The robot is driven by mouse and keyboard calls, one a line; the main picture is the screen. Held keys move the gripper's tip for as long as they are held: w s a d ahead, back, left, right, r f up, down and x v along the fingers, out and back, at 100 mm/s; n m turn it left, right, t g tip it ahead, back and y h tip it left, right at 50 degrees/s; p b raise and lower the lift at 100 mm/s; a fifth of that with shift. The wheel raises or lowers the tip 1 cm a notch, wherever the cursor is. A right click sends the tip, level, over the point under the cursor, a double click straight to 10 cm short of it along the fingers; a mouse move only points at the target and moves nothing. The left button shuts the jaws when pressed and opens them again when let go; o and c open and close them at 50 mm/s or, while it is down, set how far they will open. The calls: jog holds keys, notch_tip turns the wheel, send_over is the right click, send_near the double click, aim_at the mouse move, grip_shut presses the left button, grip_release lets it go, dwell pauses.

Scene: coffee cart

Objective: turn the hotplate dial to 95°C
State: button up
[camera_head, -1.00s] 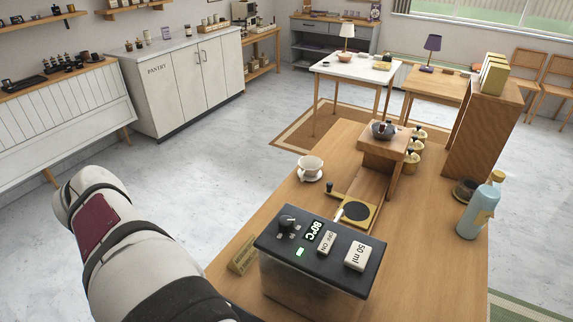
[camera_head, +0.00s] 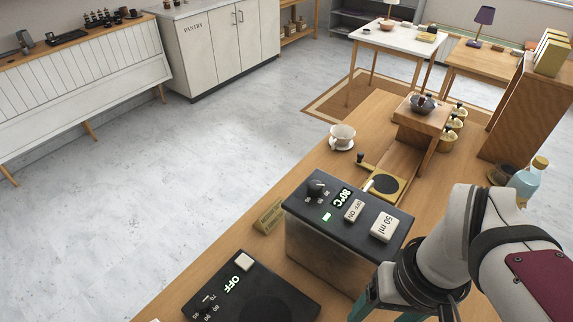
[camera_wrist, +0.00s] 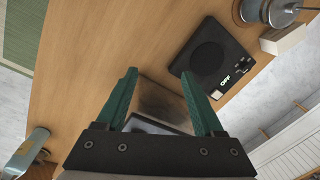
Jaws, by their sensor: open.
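The black hotplate (camera_head: 262,294) lies on the wooden table at the bottom of the head view, partly cut off. Small temperature marks (camera_head: 208,308) show near the dial area; the dial setting is too small to tell. In the wrist view the whole hotplate (camera_wrist: 200,48) lies up and right of the fingers.
A black-topped boiler unit (camera_head: 330,212) reading 80°C, with its own dial (camera_head: 317,187), switch and 50 ml button (camera_head: 384,227), stands between my gripper and the cup (camera_head: 342,135). In the wrist view a metal vessel (camera_wrist: 270,12) stands beyond the hotplate.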

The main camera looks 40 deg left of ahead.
jog(key=w+a+n, duration=0.1)
jog(key=a+n, duration=0.7)
jog(key=a, duration=0.2)
jog(key=n+h, duration=0.1)
jog(key=n, duration=1.4)
send_over(202, 303)
notch_tip(202, 303, down, 5)
jog(key=shift+t, duration=0.3)
notch_tip(202, 303, down, 15)
jog(key=shift+r, duration=0.1)
jog(key=shift+f, duration=0.5)
jog(key=shift+c, duration=0.2)
grip_shut()
